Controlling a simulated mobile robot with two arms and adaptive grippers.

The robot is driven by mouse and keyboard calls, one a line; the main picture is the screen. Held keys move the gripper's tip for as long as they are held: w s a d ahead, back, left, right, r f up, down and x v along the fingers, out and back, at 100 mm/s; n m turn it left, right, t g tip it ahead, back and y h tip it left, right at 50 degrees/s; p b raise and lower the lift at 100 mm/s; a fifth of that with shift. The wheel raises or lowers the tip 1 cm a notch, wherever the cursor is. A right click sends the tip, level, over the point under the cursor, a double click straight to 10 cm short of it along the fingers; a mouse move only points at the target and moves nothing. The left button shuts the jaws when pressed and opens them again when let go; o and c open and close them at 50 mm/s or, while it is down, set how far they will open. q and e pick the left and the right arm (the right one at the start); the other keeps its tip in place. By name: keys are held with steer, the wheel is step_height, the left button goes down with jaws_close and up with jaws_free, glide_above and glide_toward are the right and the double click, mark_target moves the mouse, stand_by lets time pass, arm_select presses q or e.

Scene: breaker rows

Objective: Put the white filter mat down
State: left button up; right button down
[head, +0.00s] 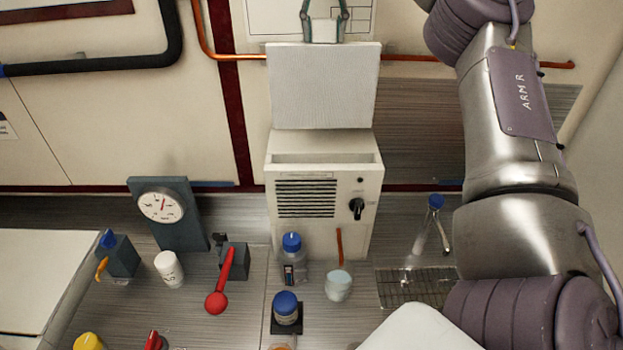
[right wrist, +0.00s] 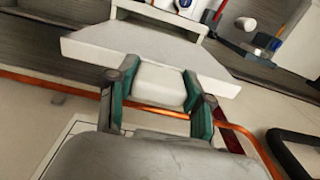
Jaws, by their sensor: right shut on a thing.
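The white filter mat (head: 323,86) is a flat, ribbed, nearly square panel. My right gripper (head: 323,32) is shut on its upper edge and holds it roughly upright. It also shows between the green-sided fingers in the right wrist view (right wrist: 150,48). The mat's lower edge is just above or behind the open top of a cream housing (head: 322,182) with a dark vent grille and a black knob. I cannot tell whether the mat touches the housing. My left gripper is not in view.
A gauge (head: 162,206), a white cup (head: 169,269), a red spoon (head: 220,285), a blue-capped bottle (head: 293,260) and a pale beaker (head: 339,286) crowd the counter in front. A wire rack (head: 415,287) lies at right. A copper pipe (head: 225,56) runs along the wall.

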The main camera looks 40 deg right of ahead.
mark_target(325, 113)
steer(key=s+f, duration=0.1)
steer(key=f, duration=0.1)
steer(key=shift+s+f, duration=0.35)
step_height(325, 113, down, 4)
steer(key=shift+r, duration=0.1)
steer(key=f+b, duration=0.1)
steer(key=f, duration=0.2)
steer(key=f+b, duration=0.1)
steer(key=f, duration=0.3)
steer(key=f+b, duration=0.1)
steer(key=f, duration=0.3)
steer(key=shift+w, duration=0.3)
step_height(325, 113, down, 9)
steer(key=p, duration=0.3)
steer(key=shift+f, duration=0.4)
steer(key=shift+c, duration=2.3)
jaws_free()
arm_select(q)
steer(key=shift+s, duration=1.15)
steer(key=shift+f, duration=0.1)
